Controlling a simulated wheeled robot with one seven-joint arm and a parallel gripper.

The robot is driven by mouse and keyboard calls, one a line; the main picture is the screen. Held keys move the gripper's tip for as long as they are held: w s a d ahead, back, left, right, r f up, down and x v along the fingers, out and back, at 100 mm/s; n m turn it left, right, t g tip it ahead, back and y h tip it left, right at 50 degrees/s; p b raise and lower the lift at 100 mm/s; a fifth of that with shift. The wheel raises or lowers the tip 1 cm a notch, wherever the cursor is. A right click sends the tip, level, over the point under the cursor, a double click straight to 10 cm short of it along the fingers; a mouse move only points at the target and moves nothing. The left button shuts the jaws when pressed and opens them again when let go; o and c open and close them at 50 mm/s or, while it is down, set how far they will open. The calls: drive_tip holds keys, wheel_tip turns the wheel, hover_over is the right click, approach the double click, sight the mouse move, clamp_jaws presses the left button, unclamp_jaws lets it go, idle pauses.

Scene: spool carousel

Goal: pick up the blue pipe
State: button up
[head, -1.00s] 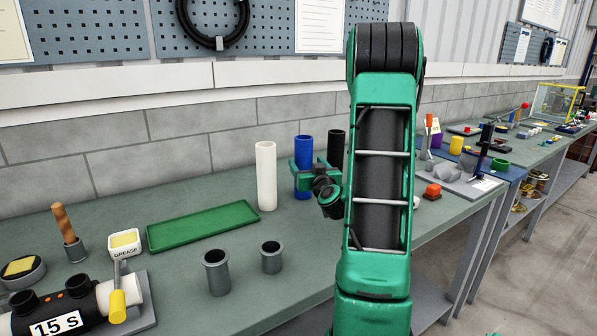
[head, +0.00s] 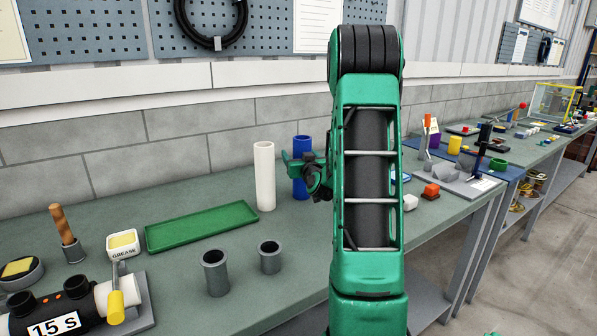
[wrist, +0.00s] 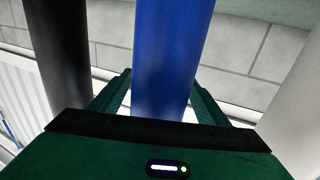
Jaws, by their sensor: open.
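The blue pipe (head: 301,189) stands upright on the bench in the head view, partly covered by my gripper (head: 297,166). In the wrist view the blue pipe (wrist: 172,55) runs between the two green fingers of my gripper (wrist: 160,97), which are open. A finger lies on either side of it, with small gaps that are hard to judge. The lower end of the pipe in that view is hidden behind my gripper's body.
A white pipe (head: 264,176) stands left of the blue one; in the wrist view it is at right (wrist: 298,115). A black pipe (wrist: 62,60) is close on the other side. A green tray (head: 200,226) and two grey cups (head: 214,274) are nearby.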

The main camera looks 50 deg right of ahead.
drive_tip(key=c, duration=1.4)
drive_tip(key=shift+o, duration=0.2)
drive_tip(key=shift+r, duration=0.1)
